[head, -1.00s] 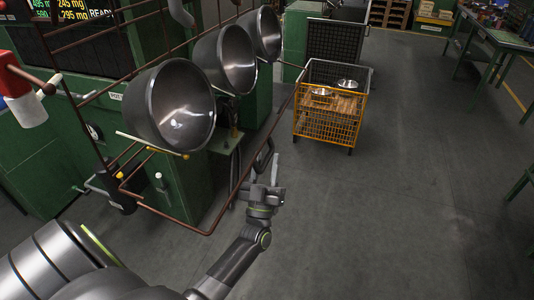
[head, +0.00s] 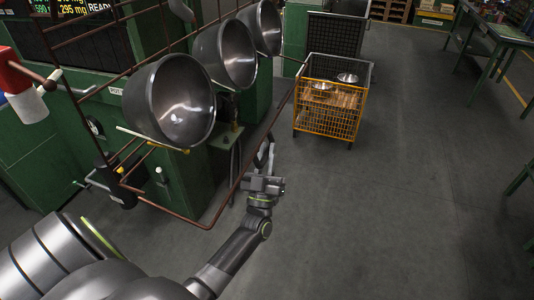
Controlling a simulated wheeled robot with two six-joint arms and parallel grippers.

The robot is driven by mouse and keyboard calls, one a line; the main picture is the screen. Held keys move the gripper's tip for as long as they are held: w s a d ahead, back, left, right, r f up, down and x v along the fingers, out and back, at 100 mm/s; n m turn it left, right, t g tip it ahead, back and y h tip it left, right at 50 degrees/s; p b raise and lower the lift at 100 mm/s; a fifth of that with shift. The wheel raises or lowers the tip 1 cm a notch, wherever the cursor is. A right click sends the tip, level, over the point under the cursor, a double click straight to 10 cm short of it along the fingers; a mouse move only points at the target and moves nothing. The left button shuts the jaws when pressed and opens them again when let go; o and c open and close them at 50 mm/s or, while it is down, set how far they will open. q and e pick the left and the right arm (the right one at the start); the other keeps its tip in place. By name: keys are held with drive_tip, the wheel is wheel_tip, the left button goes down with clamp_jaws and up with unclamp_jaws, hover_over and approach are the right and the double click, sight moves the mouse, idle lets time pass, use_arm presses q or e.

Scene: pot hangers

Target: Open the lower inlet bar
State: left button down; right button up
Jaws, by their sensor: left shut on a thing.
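The lower inlet bar (head: 226,195) is a thin reddish-brown rail. It runs low in front of the green machine, from a bent corner near the bottom up towards the yellow cart. My left gripper (head: 267,152) is at the bar's middle stretch, with its fingers close together and shut on the bar. The exact contact is small and partly hidden by the fingers. My right gripper is not in view.
Several large grey metal bowls (head: 178,103) hang along the machine above the bar. A yellow wire cart (head: 327,123) stands beyond the gripper. The grey floor (head: 400,210) to the right is clear, with green tables (head: 490,40) at the far right.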

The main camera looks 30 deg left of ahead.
use_arm(q)
drive_tip(key=shift+w+d+r+n+g+y+p, duration=0.1)
drive_tip(key=shift+d+r+n+g+y+p, duration=0.1)
drive_tip(key=shift+r+n+g+y+p, duration=0.45)
drive_tip(key=shift+d+r+n+g+y+p, duration=0.15)
drive_tip(key=shift+r+n+y+p, duration=0.15)
drive_tip(key=shift+r+n+y, duration=0.6)
drive_tip(key=shift+f, duration=0.4)
